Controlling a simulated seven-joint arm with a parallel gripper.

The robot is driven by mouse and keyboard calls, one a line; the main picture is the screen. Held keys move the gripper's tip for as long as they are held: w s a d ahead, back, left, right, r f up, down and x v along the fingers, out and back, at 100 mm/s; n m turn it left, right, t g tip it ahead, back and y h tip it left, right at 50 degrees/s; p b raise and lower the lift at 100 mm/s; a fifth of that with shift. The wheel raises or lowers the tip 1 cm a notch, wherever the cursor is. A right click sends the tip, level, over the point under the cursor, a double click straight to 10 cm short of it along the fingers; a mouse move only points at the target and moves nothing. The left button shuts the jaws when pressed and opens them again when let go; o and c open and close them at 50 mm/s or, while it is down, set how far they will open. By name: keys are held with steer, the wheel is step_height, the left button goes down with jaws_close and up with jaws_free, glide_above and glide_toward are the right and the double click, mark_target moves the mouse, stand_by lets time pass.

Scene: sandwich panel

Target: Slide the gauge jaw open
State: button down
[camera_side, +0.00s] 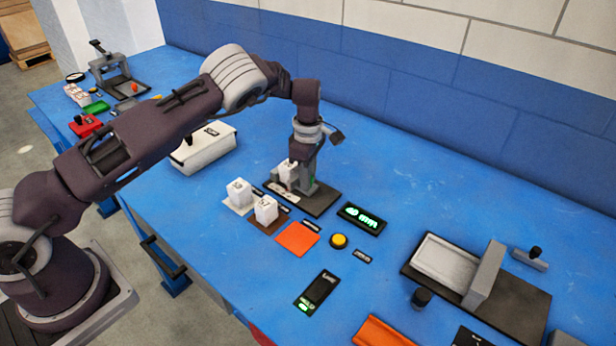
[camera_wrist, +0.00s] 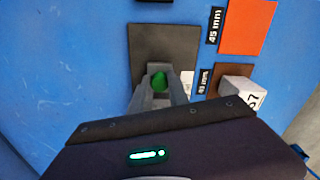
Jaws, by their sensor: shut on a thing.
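The gauge stands on a dark base plate (camera_side: 318,206) in the middle of the blue table, with a grey upright part. A white block (camera_side: 288,172) is at the gauge's left side. In the wrist view the dark base plate (camera_wrist: 165,42) lies ahead of my gripper, and a green knob (camera_wrist: 159,80) shows between the fingers. My gripper (camera_side: 304,158) points down over the gauge, and it also shows in the wrist view (camera_wrist: 159,88). It is shut on the green knob. The fingers and the wrist hide most of the gauge jaw.
White blocks stand on a pale pad (camera_side: 238,209) and a brown pad (camera_side: 263,222) close by. An orange pad (camera_side: 297,238), a green-lit display (camera_side: 361,217) and a yellow button (camera_side: 339,241) are in front. A white case (camera_side: 204,148) lies behind left.

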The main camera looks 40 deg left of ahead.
steer(key=shift+r, duration=0.1)
stand_by(0.7)
steer(key=shift+d, duration=1.9)
steer(key=c, duration=1.3)
jaws_free()
steer(key=shift+o, duration=0.2)
step_height(320, 180, up, 7)
